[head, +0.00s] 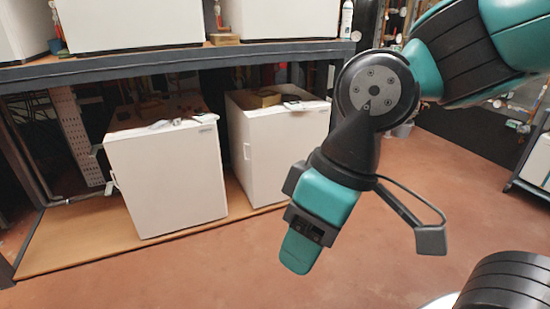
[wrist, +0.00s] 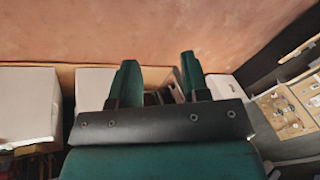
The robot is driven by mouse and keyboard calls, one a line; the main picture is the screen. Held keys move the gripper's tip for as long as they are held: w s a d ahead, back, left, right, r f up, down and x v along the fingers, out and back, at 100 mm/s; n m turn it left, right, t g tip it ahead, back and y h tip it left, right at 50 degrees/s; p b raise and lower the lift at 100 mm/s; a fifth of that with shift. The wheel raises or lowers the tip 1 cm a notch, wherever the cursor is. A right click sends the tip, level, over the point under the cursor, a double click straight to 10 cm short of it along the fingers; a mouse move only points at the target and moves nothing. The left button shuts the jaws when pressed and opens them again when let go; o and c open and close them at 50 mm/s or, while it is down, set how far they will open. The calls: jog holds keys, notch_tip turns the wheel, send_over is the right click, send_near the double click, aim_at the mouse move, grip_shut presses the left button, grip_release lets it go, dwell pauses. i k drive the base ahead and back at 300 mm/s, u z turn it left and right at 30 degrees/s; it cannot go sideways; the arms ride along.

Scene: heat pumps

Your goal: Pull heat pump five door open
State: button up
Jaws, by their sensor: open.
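White box-shaped heat pumps stand on a two-level rack. In the head view one heat pump (head: 168,184) is on the lower level with its plain front toward me, and a second heat pump (head: 285,155) stands right of it. I see no number on either, so I cannot tell which is five. My gripper (head: 300,250) points down over the floor, right of and in front of these units, apart from them. In the wrist view my gripper (wrist: 158,85) shows two green fingers spread apart with nothing between them. White units also show in the wrist view (wrist: 28,105).
The rack's dark upper beam (head: 180,63) runs above the lower units, and more white units (head: 130,22) stand on top. A wooden lower shelf (head: 80,240) lies near the floor. The reddish floor (head: 170,280) in front is clear. Another white unit (head: 538,160) is at far right.

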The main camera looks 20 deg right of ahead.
aim_at(277, 142)
jog(key=u, duration=0.35)
jog(key=i, duration=1.8)
jog(key=z, duration=0.7)
jog(key=i, duration=0.85)
jog(key=z, duration=0.55)
